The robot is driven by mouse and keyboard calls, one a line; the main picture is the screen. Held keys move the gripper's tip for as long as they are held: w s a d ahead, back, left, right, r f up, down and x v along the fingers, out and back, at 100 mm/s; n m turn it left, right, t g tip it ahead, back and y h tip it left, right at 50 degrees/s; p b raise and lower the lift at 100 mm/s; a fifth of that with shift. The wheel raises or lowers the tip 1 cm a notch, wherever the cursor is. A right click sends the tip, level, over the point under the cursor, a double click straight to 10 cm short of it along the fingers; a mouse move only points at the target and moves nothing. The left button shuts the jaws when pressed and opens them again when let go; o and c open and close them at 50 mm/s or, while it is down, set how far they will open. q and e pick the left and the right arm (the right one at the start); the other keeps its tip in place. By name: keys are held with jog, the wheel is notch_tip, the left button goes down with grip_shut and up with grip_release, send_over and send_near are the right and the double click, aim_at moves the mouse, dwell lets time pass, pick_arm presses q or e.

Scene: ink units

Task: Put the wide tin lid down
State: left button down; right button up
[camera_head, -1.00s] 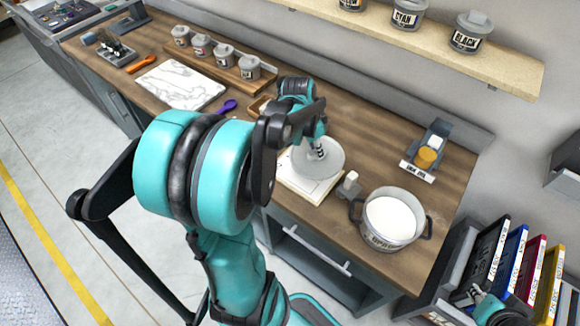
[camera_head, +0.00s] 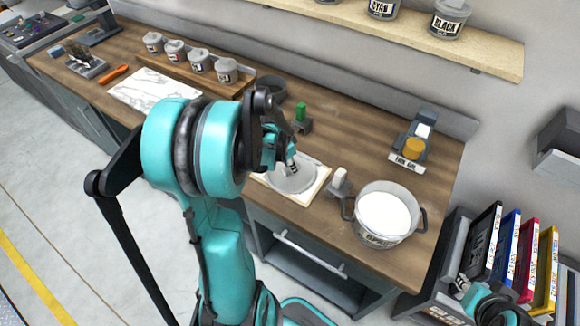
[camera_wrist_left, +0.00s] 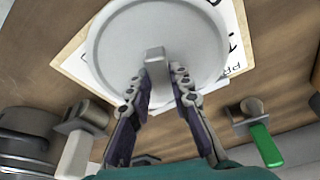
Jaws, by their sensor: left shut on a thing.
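The wide tin lid (camera_head: 293,178) is a grey disc with a bar handle. My left gripper (camera_head: 289,160) is shut on that handle from above. In the left wrist view the fingers (camera_wrist_left: 160,85) close around the handle (camera_wrist_left: 154,62), and the lid (camera_wrist_left: 115,45) lies flat over a wood-edged board with a printed white sheet (camera_wrist_left: 75,65). The board's front edge (camera_head: 306,203) also shows in the head view. I cannot tell whether the lid touches the sheet or hovers just above it. The right gripper does not show clearly; only part of my right arm appears at bottom right.
An open pot of white stuff (camera_head: 383,212) stands right of the board, with a small white-handled block (camera_head: 339,184) between. A green-handled block (camera_head: 302,120) and a dark round container (camera_head: 272,90) stand behind. A dark stand with an orange piece (camera_head: 414,148) is at back right.

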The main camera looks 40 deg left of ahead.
aim_at(282, 177)
pick_arm(q)
jog(key=shift+s+r, duration=0.1)
jog(key=shift+d, duration=0.1)
jog(key=c, duration=1.4)
grip_release()
jog(key=shift+o, duration=0.2)
jog(key=shift+r, duration=0.1)
jog(key=d+p+v, duration=0.1)
jog(key=p+v, duration=0.3)
jog(key=v, duration=0.7)
jog(key=s+d+r+n+t, duration=0.1)
jog(key=s+d+r+t, duration=0.1)
jog(key=d, duration=0.7)
jog(key=s+d+r+n+t, duration=0.2)
jog(key=s+d+r, duration=0.1)
jog(key=d, duration=0.7)
jog(key=shift+s+d+r+y, duration=0.25)
jog(key=shift+s+r+y, duration=0.1)
jog(key=shift+s+y, duration=0.1)
